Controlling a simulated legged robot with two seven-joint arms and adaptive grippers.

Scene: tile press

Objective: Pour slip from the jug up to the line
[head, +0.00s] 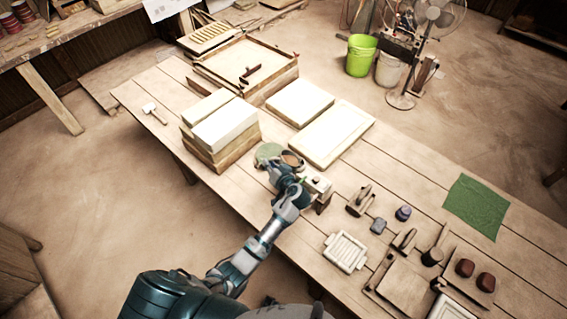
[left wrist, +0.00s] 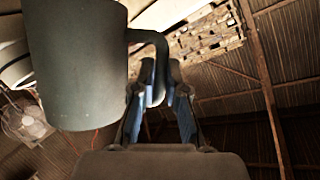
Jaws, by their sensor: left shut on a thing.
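My left gripper (head: 284,170) is over the table, shut on the handle of a dark grey-green jug (left wrist: 78,62). In the left wrist view the fingers (left wrist: 160,92) close around the curved handle, and the jug body fills the upper left. In the head view the jug's round mouth (head: 292,158) shows brownish inside, partly hidden by my gripper. I cannot make out a fill line or the slip's level. My right gripper is not in view.
Pale slabs (head: 335,135) lie behind the jug. A wooden-framed tray (head: 245,66) stands at the far end of the table (head: 405,172). Small tools, a ribbed white tray (head: 345,251) and a green cloth (head: 477,207) lie to the right. A mallet (head: 153,112) lies at left.

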